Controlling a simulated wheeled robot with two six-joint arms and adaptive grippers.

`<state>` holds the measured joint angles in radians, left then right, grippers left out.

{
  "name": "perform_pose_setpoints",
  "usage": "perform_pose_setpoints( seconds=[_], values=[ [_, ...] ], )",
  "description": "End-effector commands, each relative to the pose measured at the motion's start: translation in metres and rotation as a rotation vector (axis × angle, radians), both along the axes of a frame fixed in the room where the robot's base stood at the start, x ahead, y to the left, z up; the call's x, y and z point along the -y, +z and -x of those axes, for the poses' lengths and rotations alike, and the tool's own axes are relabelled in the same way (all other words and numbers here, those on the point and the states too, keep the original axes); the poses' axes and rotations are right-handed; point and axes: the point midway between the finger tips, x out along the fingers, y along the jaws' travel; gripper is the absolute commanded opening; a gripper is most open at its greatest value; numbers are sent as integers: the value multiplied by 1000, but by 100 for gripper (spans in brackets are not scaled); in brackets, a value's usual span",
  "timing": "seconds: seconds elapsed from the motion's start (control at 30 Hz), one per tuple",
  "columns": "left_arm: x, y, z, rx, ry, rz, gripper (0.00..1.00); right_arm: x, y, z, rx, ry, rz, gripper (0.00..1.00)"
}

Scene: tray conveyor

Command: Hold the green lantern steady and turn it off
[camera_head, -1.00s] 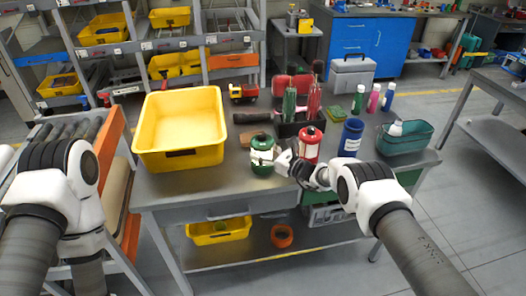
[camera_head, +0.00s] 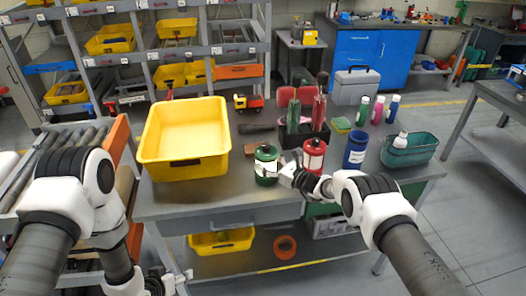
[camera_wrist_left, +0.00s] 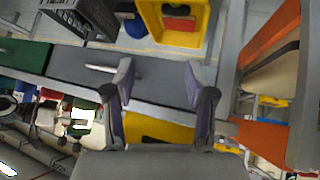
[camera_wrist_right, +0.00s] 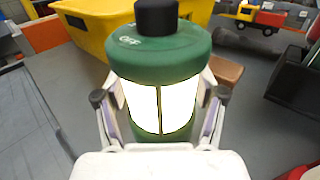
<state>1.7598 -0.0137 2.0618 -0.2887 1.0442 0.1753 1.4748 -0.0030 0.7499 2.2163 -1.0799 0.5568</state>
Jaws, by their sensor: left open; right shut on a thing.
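The green lantern (camera_head: 265,167) stands on the grey workbench, right of the large yellow bin. In the right wrist view the lantern (camera_wrist_right: 160,62) has a black knob on top, "OFF" lettering on its green cap and a bright white panel. My right gripper (camera_wrist_right: 160,108) is shut around its body, one finger on each side; in the head view it (camera_head: 290,172) reaches the lantern from the right. My left gripper (camera_wrist_left: 160,85) is open and empty. It hangs low at the bottom left of the head view (camera_head: 166,283), beside the bench's front and away from the lantern.
The yellow bin (camera_head: 152,165) fills the bench's left. A teal basket (camera_head: 425,151) sits at the right end. The bench's front strip is mostly clear.

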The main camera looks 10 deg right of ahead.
Motion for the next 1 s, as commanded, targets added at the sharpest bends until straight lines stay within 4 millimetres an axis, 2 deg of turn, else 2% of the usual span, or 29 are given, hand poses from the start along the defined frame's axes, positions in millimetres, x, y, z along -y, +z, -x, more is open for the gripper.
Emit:
perform_pose_setpoints(
  seconds=[0.03,0.1,0.17,0.2,0.3,0.4,0.5,0.63,1.0],
  values=[
    [20,19,-46,137,-55,37,55,0,1,0,1,0,0,20],
    [53,55,-103,328,-146,98,55,0,1,0,1,0,0,20],
    [84,91,-142,478,-230,145,55,0,1,0,1,0,1,20],
    [104,114,-162,568,-288,172,55,0,0,0,1,0,1,20],
    [148,166,-194,740,-411,211,55,0,0,0,1,0,1,20],
    [178,195,-208,826,-484,217,55,0,0,0,1,0,1,20],
    [195,202,-209,840,-509,217,55,0,0,0,0,0,0,20],
    [205,203,-220,843,-510,215,55,0,0,0,0,0,0,20],
    [263,202,-277,841,-506,216,55,0,0,0,1,0,1,20]
  ],
)
